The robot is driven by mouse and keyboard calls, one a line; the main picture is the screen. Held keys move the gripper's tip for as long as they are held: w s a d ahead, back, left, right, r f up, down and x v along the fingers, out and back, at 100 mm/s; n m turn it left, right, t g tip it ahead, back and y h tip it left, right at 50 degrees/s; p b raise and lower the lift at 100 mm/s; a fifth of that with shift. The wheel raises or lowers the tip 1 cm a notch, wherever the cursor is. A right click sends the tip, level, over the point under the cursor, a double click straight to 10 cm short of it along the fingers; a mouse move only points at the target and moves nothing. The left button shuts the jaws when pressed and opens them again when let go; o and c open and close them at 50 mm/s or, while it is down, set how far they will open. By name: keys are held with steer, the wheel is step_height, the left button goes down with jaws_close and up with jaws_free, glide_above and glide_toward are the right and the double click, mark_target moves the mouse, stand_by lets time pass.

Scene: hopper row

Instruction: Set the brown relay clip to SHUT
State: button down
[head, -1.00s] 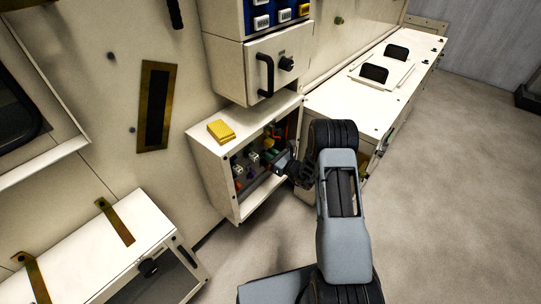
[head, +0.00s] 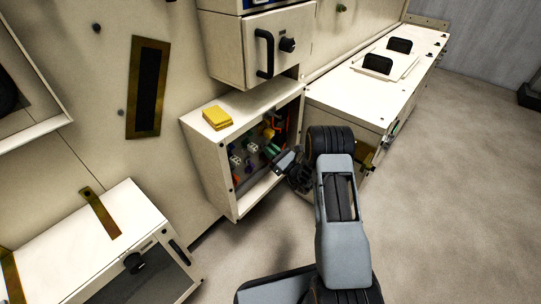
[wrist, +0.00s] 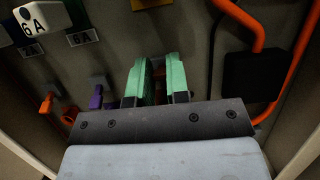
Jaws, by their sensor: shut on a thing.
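My gripper (wrist: 157,78) has green finger pads and reaches into an open-fronted cabinet in the wrist view. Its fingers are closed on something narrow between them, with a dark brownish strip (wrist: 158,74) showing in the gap. That strip fits the brown relay clip, but most of it is hidden by the pads and its setting cannot be read. In the head view my gripper (head: 272,152) is inside the low cream cabinet (head: 210,165), near its right side, and the clip cannot be made out there.
Left of the fingers are a purple clip (wrist: 95,101) and an orange clip (wrist: 46,104). A white block marked 6A (wrist: 32,20) is at upper left. An orange cable (wrist: 238,15) and black box (wrist: 250,75) are close on the right. A yellow block (head: 217,118) lies on the cabinet.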

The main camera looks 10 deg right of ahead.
steer(key=shift+f+t+y+b, duration=0.55)
steer(key=shift+t+b, duration=0.35)
steer(key=shift+b, duration=0.35)
steer(key=shift+r, duration=0.1)
